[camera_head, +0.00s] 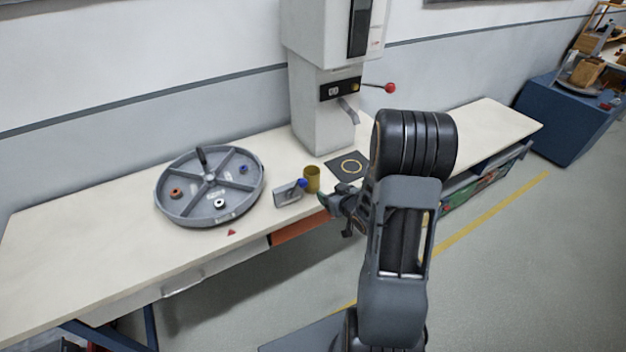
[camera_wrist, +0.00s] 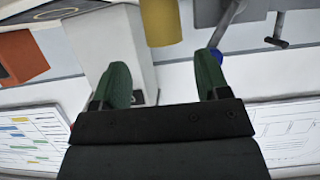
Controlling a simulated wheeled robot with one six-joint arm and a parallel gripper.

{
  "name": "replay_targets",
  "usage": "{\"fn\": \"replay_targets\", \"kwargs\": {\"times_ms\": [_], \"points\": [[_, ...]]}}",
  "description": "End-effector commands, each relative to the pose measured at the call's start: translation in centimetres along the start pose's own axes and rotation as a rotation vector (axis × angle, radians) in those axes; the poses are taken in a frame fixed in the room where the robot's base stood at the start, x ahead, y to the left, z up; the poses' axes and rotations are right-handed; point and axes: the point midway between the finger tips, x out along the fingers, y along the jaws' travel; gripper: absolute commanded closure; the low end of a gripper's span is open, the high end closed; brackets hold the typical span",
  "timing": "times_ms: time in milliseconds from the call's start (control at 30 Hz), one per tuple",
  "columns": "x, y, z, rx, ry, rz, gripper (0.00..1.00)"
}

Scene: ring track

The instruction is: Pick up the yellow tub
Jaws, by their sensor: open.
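The yellow tub (camera_head: 312,179) stands upright on the bench, just in front of the grey machine. In the wrist view the yellow tub (camera_wrist: 161,20) is at the top edge, cut off, beyond the fingertips and roughly centred between them. My gripper (camera_head: 327,203) is near the bench's front edge, just to the right of and nearer than the tub. In the wrist view my gripper (camera_wrist: 162,72) shows two green fingers wide apart with nothing between them. In the head view, my arm hides part of the gripper.
A small grey device (camera_head: 287,193) with a blue knob (camera_wrist: 216,56) stands close beside the tub. A round divided tray (camera_head: 168,207) is at left. The tall machine (camera_head: 318,110) stands behind.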

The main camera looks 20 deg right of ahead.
Motion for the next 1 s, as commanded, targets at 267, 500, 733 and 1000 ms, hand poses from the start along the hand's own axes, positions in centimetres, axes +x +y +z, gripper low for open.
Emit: {"fn": "replay_targets", "kwargs": {"times_ms": [267, 500, 733, 1000], "points": [[4.9, -0.1, 0.0, 0.0, 0.003, -0.004, 0.31], [7.0, -0.1, 0.0, 0.0, 0.002, -0.002, 0.31], [8.7, -0.1, 0.1, 0.0, 0.001, -0.004, 0.31], [11.8, -0.1, 0.3, 0.0, 0.003, -0.001, 0.31]]}}
